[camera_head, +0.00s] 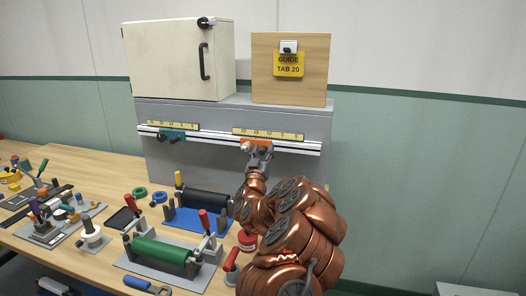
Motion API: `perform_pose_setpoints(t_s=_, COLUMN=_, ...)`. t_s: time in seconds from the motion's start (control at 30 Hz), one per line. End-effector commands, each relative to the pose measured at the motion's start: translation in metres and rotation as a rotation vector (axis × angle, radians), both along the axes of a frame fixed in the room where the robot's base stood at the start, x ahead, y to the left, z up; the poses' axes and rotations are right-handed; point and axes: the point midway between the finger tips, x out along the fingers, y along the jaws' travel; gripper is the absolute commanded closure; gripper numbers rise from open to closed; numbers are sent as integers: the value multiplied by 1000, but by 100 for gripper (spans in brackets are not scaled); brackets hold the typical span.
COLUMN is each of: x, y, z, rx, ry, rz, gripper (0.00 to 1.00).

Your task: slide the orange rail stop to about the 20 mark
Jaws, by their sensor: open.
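The orange rail stop (262,142) sits on the silver rail (212,137), under the right yellow scale (268,134). My gripper (257,148) is at the orange stop, in front of its lower left part, and covers some of it. Its jaws are open; I cannot tell whether they touch the stop. The scale's numbers are too small to read surely. A yellow card (288,64) reading "GUIDE TAB 20" hangs on a wooden board above.
A teal stop (172,135) sits farther left on the rail under another yellow scale (172,125). A white cabinet (175,62) stands above. A green roller (160,250), a black roller (206,198) and several tools crowd the wooden table at left.

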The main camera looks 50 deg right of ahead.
Motion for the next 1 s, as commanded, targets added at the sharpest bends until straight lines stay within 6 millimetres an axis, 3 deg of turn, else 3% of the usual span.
perform_pose_setpoints(t_s=0.13, x=0, y=0, z=0, rx=0, ry=0, rz=0, gripper=52)
perform_pose_setpoints(t_s=0.6, x=0, y=0, z=0, rx=0, ry=0, rz=0, gripper=100)
perform_pose_setpoints(t_s=1.0, x=0, y=0, z=0, rx=0, ry=0, rz=0, gripper=100)
